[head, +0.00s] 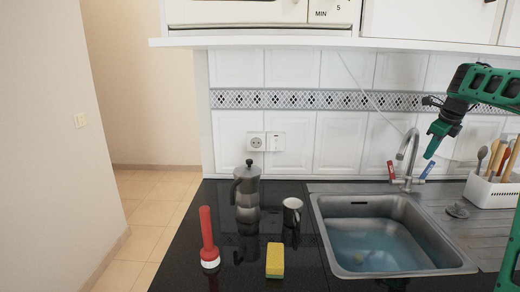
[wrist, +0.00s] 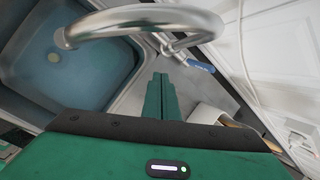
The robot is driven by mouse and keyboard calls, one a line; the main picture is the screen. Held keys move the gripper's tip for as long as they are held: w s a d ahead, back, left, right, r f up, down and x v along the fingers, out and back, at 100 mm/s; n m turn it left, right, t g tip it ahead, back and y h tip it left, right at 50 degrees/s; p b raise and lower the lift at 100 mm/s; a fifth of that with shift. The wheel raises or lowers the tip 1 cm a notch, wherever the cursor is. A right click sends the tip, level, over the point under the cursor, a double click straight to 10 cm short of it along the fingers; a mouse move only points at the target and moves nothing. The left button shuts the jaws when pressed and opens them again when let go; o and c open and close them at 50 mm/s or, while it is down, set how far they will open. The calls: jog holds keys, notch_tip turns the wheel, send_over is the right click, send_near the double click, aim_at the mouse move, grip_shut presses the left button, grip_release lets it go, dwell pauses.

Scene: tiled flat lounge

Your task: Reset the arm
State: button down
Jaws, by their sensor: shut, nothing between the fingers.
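My gripper (head: 430,154) is green and hangs in the air at the right of the head view, pointing down and to the left. The faucet's blue handle (wrist: 201,66) shows just right of the fingers.
A black counter holds a moka pot (head: 247,190), a metal cup (head: 292,211), a red flashlight (head: 208,230) and a yellow sponge (head: 275,262). A white utensil holder (head: 487,193) stands right of the sink. Cabinets (head: 428,18) hang above. Open floor (head: 150,205) lies at left.

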jog(key=s+a+f+n+g+h, duration=0.1)
jog(key=s+a+n+g, duration=0.2)
jog(key=s+a+n, duration=1.25)
jog(key=s+a+f+n, duration=0.3)
jog(key=s+a, duration=0.1)
jog(key=s, duration=0.6)
jog(key=s+a+f+n+g+y, duration=0.1)
jog(key=s+a+f, duration=0.3)
jog(key=s, duration=0.7)
jog(key=s+a+f+n+y, duration=0.1)
jog(key=s+a+f+n, duration=0.2)
jog(key=s, duration=0.7)
jog(key=shift+s+a+f+n, duration=0.3)
jog(key=shift+a+n, duration=0.15)
jog(key=shift+n, duration=0.4)
